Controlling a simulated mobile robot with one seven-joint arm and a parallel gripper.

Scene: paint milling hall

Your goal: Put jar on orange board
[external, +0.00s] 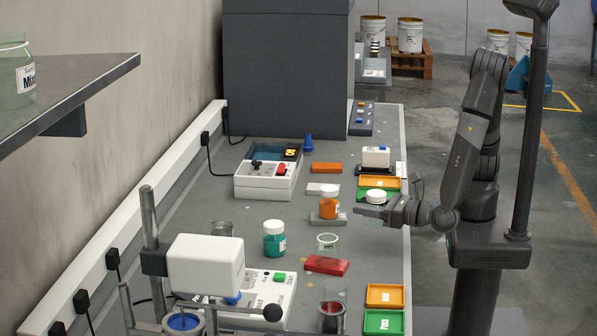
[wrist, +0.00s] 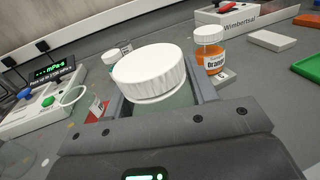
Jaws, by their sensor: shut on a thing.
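My gripper (external: 368,211) is shut on a jar with a white ribbed lid (external: 376,197). The jar is held above the right side of the bench. In the wrist view the lid (wrist: 152,72) fills the space between the fingers, and little of the pale greenish body shows below it. The orange board (external: 326,168) lies flat on the bench, farther back and left of my gripper. It shows at the upper right edge of the wrist view (wrist: 308,19). Nothing stands on it.
An orange jar (external: 329,209) stands on a grey board, left of my gripper. A white board (external: 323,189) lies between it and the orange board. Orange and green trays (external: 380,183) lie behind my gripper. A teal jar (external: 274,240) and red board (external: 326,265) are nearer the camera.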

